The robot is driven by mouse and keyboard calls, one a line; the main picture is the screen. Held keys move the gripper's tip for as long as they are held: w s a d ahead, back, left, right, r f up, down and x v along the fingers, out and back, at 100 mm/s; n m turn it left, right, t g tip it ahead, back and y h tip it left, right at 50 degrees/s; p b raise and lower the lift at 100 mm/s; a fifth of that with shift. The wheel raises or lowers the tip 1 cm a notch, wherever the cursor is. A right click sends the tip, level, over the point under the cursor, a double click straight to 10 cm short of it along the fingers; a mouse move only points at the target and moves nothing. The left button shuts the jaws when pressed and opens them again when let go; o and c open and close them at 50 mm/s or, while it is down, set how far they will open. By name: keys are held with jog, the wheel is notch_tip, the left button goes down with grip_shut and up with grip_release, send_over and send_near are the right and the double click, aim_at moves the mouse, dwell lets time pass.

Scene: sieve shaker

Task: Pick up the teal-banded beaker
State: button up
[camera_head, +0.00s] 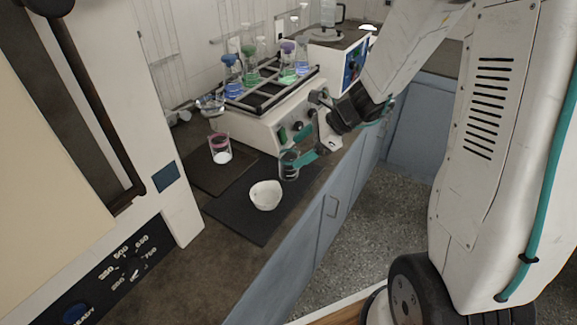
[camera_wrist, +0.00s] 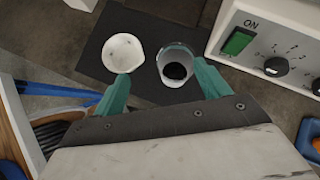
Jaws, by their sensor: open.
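A clear glass beaker (camera_head: 289,165) with dark contents stands upright on the black mat, beside the shaker's front. Its rim looks dark teal in the head view, though my teal fingers partly overlap it there. In the wrist view the beaker (camera_wrist: 175,65) is seen from above, with a dark patch inside. My gripper (camera_head: 304,147) is open at the beaker's right side in the head view. In the wrist view my gripper (camera_wrist: 162,78) has the beaker ahead of and between its fingers, nearer the right finger. I cannot tell if a finger touches it.
A white bowl (camera_head: 265,195) sits close by on the black mat (camera_head: 235,219); a pink-banded beaker (camera_head: 220,149) stands behind on another mat. The shaker (camera_head: 270,127) carries several coloured flasks and borders the beaker's far side. The counter edge drops off at right.

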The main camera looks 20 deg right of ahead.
aim_at(284, 161)
jog(key=f, duration=0.1)
jog(key=w+f+m, duration=0.1)
jog(key=d+f+m, duration=0.1)
jog(key=shift+w, duration=0.3)
jog(key=x, duration=0.7)
jog(key=shift+w+r, duration=0.1)
jog(key=shift+w, duration=0.25)
jog(key=c, duration=1.1)
